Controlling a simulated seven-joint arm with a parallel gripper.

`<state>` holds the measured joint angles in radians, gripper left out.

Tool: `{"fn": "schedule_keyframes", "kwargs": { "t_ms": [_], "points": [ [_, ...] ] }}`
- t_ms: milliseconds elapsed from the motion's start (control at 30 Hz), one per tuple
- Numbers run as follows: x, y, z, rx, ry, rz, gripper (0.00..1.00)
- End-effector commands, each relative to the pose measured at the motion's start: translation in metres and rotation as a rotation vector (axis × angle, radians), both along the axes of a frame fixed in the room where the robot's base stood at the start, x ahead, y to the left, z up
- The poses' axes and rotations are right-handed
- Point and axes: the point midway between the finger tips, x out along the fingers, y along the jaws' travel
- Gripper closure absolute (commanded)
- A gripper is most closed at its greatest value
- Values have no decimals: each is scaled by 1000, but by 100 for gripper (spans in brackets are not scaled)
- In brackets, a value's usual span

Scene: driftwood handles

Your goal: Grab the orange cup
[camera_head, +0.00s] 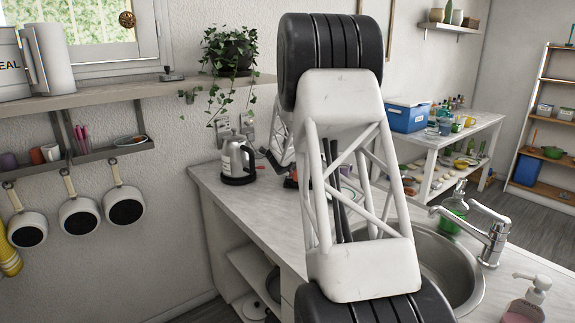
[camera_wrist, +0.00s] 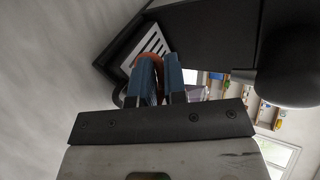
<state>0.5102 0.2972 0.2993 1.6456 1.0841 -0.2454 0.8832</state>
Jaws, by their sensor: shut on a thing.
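My gripper (camera_wrist: 160,62) shows in the wrist view with its two blue-grey fingers close together. A curved orange rim, which I take to be the orange cup (camera_wrist: 132,62), shows at the fingertips, around the left finger. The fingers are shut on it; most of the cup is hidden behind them. In the head view my own arm covers most of the gripper. A small orange-red patch beside the arm, above the counter, may be part of the cup, but it is too small to tell.
A metal kettle (camera_head: 237,160) stands on the grey counter (camera_head: 262,212), left of my arm. The sink (camera_head: 462,275) and its tap (camera_head: 485,232) are at the right. A blue cooler (camera_head: 407,116) stands on the far table.

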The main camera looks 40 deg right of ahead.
Motion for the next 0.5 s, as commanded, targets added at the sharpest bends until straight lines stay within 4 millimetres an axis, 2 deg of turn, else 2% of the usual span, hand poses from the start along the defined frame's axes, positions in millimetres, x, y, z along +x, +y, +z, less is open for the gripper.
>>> {"fn": "schedule_keyframes", "kwargs": {
  "t_ms": [500],
  "points": [
    [-24,24,1,-2,0,2,100]
  ]
}}
